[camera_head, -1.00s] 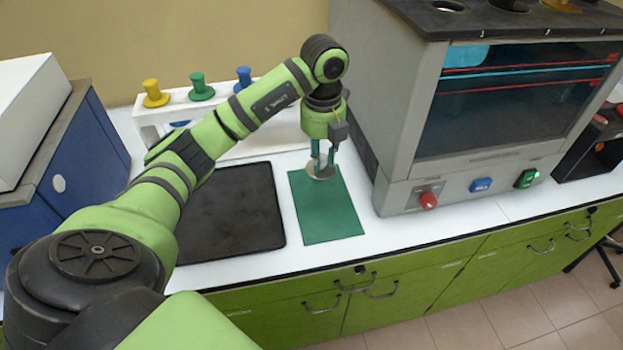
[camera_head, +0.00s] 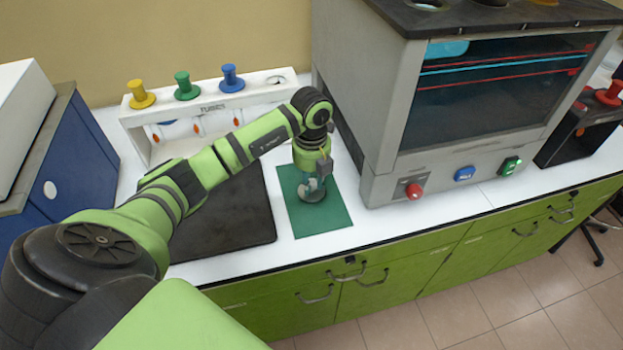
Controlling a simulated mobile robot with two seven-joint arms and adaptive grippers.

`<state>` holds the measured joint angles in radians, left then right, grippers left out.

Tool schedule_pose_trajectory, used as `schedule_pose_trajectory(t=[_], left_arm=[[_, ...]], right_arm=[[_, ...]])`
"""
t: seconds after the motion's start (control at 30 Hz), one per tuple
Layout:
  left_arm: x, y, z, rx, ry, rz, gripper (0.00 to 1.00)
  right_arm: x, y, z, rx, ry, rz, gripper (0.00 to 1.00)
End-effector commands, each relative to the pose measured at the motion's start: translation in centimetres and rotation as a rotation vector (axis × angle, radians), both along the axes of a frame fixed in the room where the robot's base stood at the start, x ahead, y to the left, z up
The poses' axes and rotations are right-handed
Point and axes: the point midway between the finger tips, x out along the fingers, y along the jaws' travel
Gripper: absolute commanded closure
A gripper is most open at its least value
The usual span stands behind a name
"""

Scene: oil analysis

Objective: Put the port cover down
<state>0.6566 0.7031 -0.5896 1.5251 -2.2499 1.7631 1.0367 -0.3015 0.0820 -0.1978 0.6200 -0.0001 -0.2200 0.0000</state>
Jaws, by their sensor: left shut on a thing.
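My left gripper (camera_head: 312,184) is over the green mat (camera_head: 322,222), pointing down. It is shut on the port cover (camera_head: 311,194), a small greyish round piece at its fingertips. The cover is low over the middle of the mat; I cannot tell whether it touches the mat. The fingers hide part of the cover. My right gripper is not in view.
A black tray (camera_head: 225,222) lies left of the mat. A grey machine (camera_head: 385,180) with a red knob stands close on the right. A white tube rack (camera_head: 160,150) with coloured plugs stands behind. The counter's front edge is near the mat.

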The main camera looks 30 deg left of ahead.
Motion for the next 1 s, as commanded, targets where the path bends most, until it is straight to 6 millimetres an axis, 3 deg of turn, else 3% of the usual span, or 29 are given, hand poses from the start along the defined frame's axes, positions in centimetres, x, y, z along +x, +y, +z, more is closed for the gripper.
schedule_pose_trajectory(t=[0.1,0.13,0.17,0.2,0.63,0.77,1.0], left_arm=[[0.0,0.0,-0.4,0.001,-0.001,0.0,1.0],[0.0,0.0,-0.3,-0.001,-0.001,0.0,0.67],[0.0,0.0,-0.3,-0.001,-0.001,0.001,0.55],[0.0,0.0,-0.3,0.0,0.0,0.001,0.51],[0.1,0.0,0.6,0.0,-0.002,0.0,0.51],[0.1,0.1,2.6,0.002,-0.007,-0.001,0.51],[0.1,0.1,8.1,0.002,-0.007,0.0,0.51]], right_arm=[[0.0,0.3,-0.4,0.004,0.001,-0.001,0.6],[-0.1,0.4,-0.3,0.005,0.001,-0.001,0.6],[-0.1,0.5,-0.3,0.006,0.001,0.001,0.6],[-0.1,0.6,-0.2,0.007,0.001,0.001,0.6],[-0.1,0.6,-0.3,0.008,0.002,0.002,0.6],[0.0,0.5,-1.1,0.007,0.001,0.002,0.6],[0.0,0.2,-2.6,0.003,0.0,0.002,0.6]])
